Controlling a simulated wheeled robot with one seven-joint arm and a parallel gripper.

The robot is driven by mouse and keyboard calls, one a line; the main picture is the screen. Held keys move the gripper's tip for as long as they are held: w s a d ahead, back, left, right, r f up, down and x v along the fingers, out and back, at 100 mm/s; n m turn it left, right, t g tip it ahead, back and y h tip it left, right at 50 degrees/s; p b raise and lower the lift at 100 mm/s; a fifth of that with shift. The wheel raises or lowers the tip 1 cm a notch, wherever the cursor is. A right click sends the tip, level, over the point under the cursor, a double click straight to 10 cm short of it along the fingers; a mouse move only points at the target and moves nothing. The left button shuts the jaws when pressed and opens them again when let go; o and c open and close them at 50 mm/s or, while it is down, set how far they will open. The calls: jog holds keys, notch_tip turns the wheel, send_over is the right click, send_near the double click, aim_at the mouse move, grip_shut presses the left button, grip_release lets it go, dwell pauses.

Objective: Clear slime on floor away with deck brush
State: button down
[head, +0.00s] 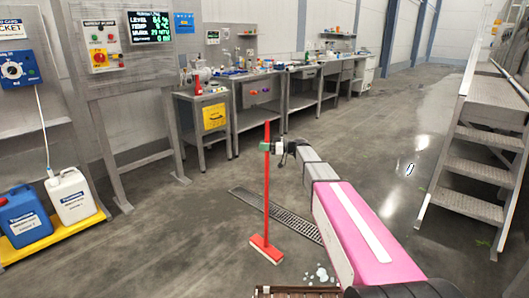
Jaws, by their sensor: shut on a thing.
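The deck brush (266,190) has a long red handle and a red head (266,249) with a pale lower edge. It stands nearly upright with its head at the floor, beside the drain grate. My gripper (266,147) is shut on the upper part of the handle, at the end of my pink and grey arm. The fingers are small and dark in this view. Pale bluish-white blobs that look like the slime (318,274) lie on the floor to the right of the brush head, apart from it.
A long floor drain grate (278,214) runs behind the brush. Blue (23,217) and white (71,195) jugs stand in a yellow tray at left. Workbenches (259,92) line the back. Metal stairs (474,170) stand at right. A brown slatted thing (295,292) shows at the bottom edge.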

notch_tip(320, 180, up, 3)
jog(key=shift+f, duration=0.15)
dwell(0.6)
